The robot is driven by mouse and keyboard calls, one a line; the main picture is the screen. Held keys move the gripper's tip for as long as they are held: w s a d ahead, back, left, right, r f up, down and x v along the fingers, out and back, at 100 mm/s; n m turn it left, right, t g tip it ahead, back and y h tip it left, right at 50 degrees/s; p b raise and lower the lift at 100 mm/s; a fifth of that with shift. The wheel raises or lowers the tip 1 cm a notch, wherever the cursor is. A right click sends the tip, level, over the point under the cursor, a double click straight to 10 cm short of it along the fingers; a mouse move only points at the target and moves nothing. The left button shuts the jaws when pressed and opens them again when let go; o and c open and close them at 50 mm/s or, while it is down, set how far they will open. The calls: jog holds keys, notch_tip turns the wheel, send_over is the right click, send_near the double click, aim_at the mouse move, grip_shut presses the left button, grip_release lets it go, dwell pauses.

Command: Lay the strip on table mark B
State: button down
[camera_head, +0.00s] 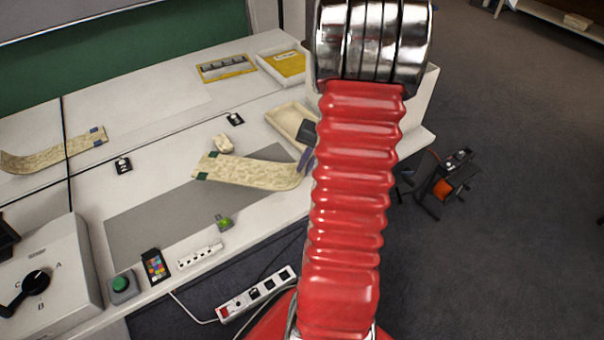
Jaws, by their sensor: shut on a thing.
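A beige patterned strip (245,172) with dark green corners at its left end lies over the grey mat (150,220). Its right end curves up toward my gripper (306,155), which shows only partly beside my red arm. My gripper is shut on the strip's right end; the grip itself is mostly hidden. A second patterned strip (50,155) with blue corners is at the far left. Two small black-and-white marker plates, one at left (123,165) and one farther back (235,119), are on the white table (90,205); I cannot read their letters.
A crumpled beige lump (222,144) sits just behind the strip. A shallow cream tray (292,122) is beside my arm. A dial box (40,280), green button (122,286), colour card (155,267) and small green item (224,222) are nearer. A power strip (256,293) lies below the table edge.

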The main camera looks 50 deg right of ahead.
jog(key=shift+f, duration=0.25)
jog(key=shift+f, duration=1.85)
jog(key=c, duration=1.9)
grip_release()
jog(key=shift+f, duration=0.1)
jog(key=shift+o, duration=0.2)
jog(key=v, duration=1.2)
jog(key=shift+s, duration=0.1)
